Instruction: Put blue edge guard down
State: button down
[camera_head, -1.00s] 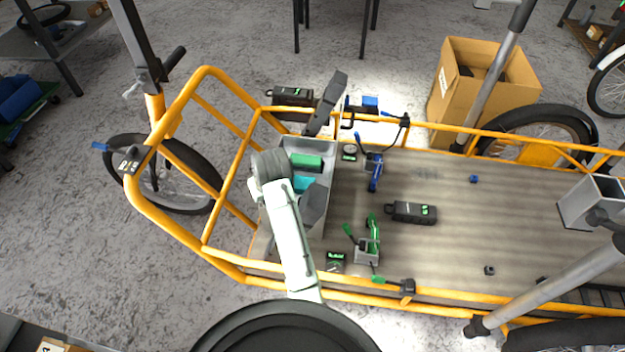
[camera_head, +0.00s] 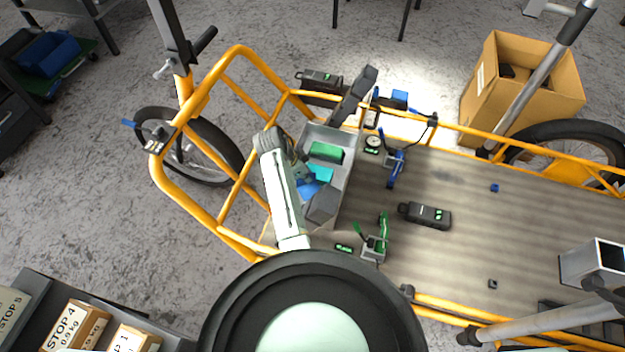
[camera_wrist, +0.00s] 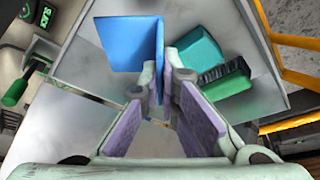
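The blue edge guard (camera_wrist: 130,42) is an angled blue piece in the wrist view, with a broad face and a thin flange. The flange runs down between the tips of my gripper (camera_wrist: 161,66), which look closed on it; the contact itself is small and partly hidden. In the head view the blue edge guard (camera_head: 306,187) shows inside the grey bin (camera_head: 342,190), beside my wrist. Whether it touches the bin floor is not clear.
Orange cargo-bike rails (camera_head: 222,85) surround the bin. Clamps (camera_head: 375,240) and a black case (camera_head: 425,215) stand on the deck to its right.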

aim_at(303, 184)
jog(key=shift+f, duration=3.4)
jog(key=shift+f, duration=0.25)
jog(key=c, duration=1.8)
grip_release()
jog(key=shift+r, duration=0.2)
